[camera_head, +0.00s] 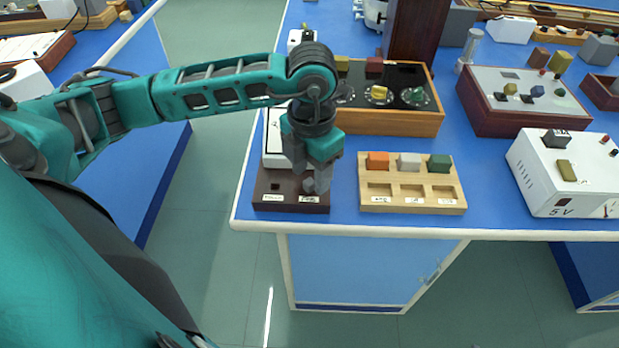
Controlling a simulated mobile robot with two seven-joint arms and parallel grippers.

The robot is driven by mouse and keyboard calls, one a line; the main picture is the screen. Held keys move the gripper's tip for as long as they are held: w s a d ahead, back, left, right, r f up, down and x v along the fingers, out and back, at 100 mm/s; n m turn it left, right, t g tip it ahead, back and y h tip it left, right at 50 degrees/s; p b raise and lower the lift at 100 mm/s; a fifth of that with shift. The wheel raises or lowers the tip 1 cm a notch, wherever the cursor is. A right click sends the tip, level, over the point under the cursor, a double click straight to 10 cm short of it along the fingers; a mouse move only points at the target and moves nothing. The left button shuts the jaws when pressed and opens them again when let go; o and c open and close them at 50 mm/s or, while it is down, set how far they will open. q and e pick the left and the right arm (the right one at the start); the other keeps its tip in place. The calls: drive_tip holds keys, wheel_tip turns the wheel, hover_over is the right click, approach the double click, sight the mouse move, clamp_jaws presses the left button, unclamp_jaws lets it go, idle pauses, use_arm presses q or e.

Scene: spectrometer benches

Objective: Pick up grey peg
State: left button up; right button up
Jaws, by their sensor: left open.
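My left gripper (310,178) points down over a dark brown block with labels (268,199) near the left end of the blue bench. Its jaws are open. A small grey peg (308,187) shows at the fingertips, above the right part of the block. The fingers partly hide it, and I cannot tell whether they touch it. My right gripper is not in view.
A light wooden rack (413,206) to the right holds an orange, a whitish and a green block above three recesses. A wooden box (392,123) with a black top stands behind. A white box (565,190) marked 5V is at the right. The bench's front edge is close to the dark block.

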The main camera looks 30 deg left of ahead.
use_arm(q)
drive_tip(key=shift+f, duration=0.85)
drive_tip(key=shift+c, duration=0.3)
clamp_jaws()
